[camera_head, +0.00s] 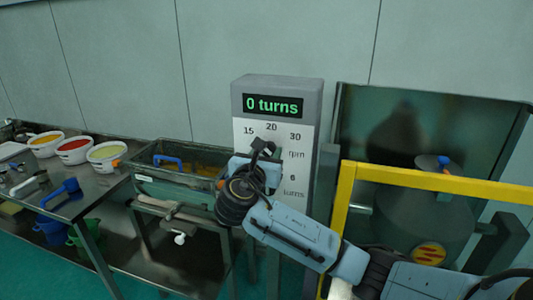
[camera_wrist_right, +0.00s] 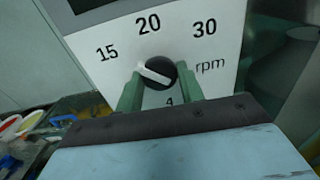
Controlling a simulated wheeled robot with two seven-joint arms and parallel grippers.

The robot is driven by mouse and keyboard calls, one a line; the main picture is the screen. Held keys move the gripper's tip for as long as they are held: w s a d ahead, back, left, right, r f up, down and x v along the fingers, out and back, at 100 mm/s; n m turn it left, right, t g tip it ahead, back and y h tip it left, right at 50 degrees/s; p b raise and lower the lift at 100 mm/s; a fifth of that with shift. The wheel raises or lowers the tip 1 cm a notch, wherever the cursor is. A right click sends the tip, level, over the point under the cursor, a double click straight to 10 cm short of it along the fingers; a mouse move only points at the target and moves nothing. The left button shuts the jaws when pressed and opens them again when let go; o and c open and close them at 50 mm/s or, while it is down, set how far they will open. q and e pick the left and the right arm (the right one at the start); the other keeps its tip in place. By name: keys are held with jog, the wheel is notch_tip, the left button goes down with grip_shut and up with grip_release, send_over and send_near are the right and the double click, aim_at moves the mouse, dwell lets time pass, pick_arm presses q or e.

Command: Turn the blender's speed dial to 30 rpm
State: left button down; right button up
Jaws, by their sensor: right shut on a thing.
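The speed dial (camera_wrist_right: 158,73) is a black round knob with a white pointer on the front of the control box (camera_head: 309,110). In the right wrist view the pointer is tilted up to the left, towards the 15 mark; the 20 mark is above and the 30 mark is up to the right. My right gripper (camera_wrist_right: 159,90) has one green finger on each side of the knob and is shut on it. In the head view my right gripper (camera_head: 263,150) hides the dial. The display (camera_head: 273,106) reads "0 turns". My left gripper is out of view.
A yellow rail (camera_head: 440,181) and a large round vessel (camera_head: 415,215) stand at the right. A grey tub (camera_head: 160,187) with a blue handle is left of the box. A metal table (camera_head: 95,185) holds white bowls with coloured contents.

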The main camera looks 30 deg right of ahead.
jog(key=shift+m, duration=0.3)
jog(key=shift+m+p, duration=0.5)
jog(key=shift+m, duration=2.4)
jog(key=m, duration=0.2)
jog(key=shift+f+m, duration=0.1)
jog(key=shift+m, duration=0.3)
jog(key=m, duration=0.2)
jog(key=shift+a+m+b, duration=0.1)
jog(key=shift+m+b, duration=0.2)
jog(key=shift+b, duration=0.1)
jog(key=m+b, duration=0.1)
jog(key=m, duration=0.1)
jog(key=shift+m, duration=0.4)
jog(key=m+b, duration=0.3)
jog(key=m, duration=0.2)
jog(key=shift+m, duration=0.3)
